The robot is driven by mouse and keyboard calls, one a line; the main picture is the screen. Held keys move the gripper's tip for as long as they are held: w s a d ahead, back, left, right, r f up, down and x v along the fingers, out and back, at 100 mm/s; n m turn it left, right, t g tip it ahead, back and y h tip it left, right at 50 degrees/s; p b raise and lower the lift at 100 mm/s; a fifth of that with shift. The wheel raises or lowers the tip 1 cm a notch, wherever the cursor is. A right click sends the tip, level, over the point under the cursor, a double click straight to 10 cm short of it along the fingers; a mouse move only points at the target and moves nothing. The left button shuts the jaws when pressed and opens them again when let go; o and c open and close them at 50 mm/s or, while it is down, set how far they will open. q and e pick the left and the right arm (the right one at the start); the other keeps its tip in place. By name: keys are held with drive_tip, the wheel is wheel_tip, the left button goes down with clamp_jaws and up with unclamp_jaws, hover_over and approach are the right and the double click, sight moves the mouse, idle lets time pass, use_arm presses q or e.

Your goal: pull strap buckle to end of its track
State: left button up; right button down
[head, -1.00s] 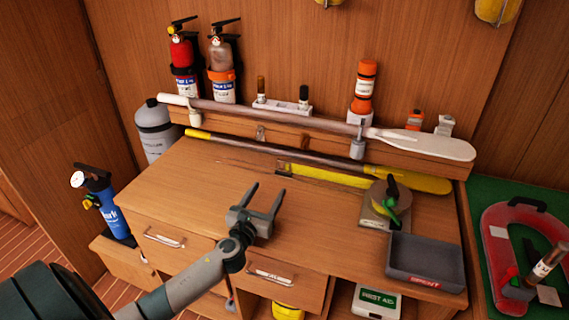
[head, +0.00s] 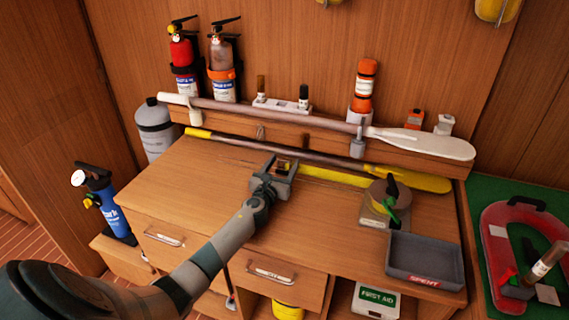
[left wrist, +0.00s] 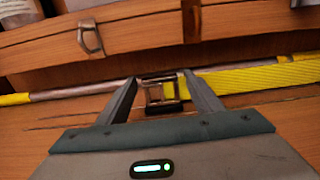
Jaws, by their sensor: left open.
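The yellow strap (head: 335,176) lies along the back of the desk top, below the lower paddle. The strap's buckle (left wrist: 162,92) is a metal frame at the strap's left end in the left wrist view. My left gripper (head: 284,162) is open, with its fingers on either side of the buckle. In the left wrist view the fingertips of the left gripper (left wrist: 160,82) flank the buckle, with gaps visible. In the head view the gripper mostly hides the buckle. My right gripper is not in view.
A yellow-ended paddle (head: 315,157) lies just behind the strap, and a white paddle (head: 425,142) rests on the ledge above. A round device with a green handle (head: 389,210) and a grey tray (head: 425,262) stand at right. The desk's left side is clear.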

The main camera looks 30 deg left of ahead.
use_arm(q)
drive_tip(key=shift+w+a, duration=0.1)
drive_tip(key=shift+w, duration=0.5)
